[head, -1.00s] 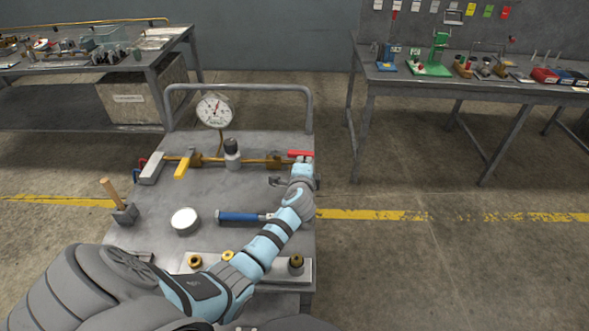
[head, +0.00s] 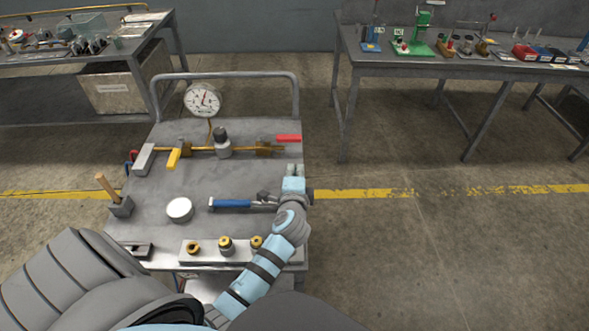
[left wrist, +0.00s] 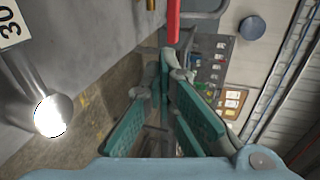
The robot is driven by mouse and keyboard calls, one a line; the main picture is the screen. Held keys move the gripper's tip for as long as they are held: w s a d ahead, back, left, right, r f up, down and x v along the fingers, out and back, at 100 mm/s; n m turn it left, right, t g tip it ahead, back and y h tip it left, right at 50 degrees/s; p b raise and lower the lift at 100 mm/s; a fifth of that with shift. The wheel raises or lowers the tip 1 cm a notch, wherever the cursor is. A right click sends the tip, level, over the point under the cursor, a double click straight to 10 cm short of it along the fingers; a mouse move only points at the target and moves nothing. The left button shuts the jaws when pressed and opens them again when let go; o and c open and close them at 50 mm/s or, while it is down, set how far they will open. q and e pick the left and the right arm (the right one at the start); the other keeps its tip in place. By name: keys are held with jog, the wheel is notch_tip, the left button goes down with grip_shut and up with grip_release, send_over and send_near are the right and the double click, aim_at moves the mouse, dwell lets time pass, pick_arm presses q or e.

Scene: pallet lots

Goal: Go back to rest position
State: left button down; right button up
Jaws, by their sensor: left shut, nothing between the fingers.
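My left gripper (head: 294,170) is over the right edge of the grey cart top in the head view, with its fingers pointing away from me. It is shut and empty; its teal finger pads (left wrist: 160,110) show in the left wrist view. A red lever handle (head: 288,138) on the brass pipe line lies just beyond the fingertips, apart from them; its red end also shows in the left wrist view (left wrist: 173,22). My right gripper is not in view.
The cart top (head: 245,180) holds a pressure gauge (head: 202,99), a yellow handle (head: 173,159), a blue-handled wrench (head: 233,203), a white-topped round can (head: 179,209) and a fitting block (head: 210,254). Benches (head: 345,60) stand behind. Floor right of the cart is clear.

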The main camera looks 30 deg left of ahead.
pick_arm(q)
jog(key=shift+s+d+r, duration=0.1)
jog(key=shift+s+d, duration=0.25)
jog(key=shift+s, duration=0.05)
